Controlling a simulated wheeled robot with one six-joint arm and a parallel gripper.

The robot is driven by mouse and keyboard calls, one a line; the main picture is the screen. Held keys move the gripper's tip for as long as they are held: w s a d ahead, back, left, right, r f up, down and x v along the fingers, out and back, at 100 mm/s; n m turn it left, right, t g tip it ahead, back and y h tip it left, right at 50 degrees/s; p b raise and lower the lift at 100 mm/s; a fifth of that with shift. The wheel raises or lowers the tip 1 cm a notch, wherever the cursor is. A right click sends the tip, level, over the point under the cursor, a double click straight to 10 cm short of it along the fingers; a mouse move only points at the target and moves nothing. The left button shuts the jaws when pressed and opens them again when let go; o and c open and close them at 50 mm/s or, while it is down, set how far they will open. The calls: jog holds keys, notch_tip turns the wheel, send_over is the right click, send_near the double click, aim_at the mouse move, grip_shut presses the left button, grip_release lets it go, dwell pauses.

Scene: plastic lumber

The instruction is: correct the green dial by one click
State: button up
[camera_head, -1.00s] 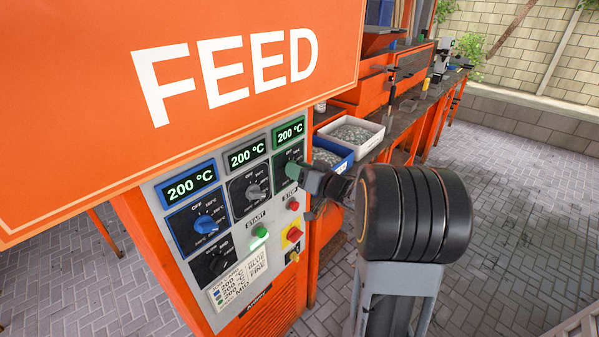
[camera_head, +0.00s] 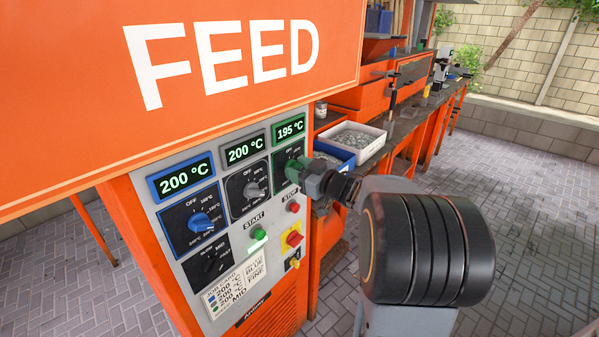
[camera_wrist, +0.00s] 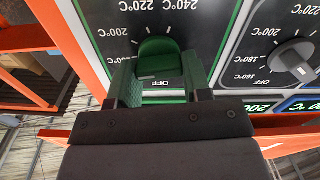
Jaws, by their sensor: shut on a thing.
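The green dial (camera_wrist: 160,48) sits on its green-edged panel, between the two fingers of my gripper (camera_wrist: 160,75) in the wrist view. The fingers are shut on its knob. In the head view my gripper (camera_head: 299,171) reaches the panel from the right and hides most of the dial. The green-framed display (camera_head: 291,129) above it reads 195 °C. A job card (camera_head: 236,286) lower on the panel lists several settings in small print; its temperature lines look like 200 °C.
The blue dial (camera_head: 199,222) and grey dial (camera_head: 252,190) are to the left, both displays reading 200 °C. Below are a green START button (camera_head: 258,234), a red STOP button (camera_head: 293,207) and a red-yellow switch (camera_head: 293,238). An orange FEED board (camera_head: 190,110) overhangs the panel. A white bin (camera_head: 352,140) stands behind.

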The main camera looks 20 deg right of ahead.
dwell(0.4)
jog(key=o, duration=0.9)
jog(key=v, duration=1.4)
jog(key=shift+b, duration=0.3)
jog(key=shift+w, duration=0.1)
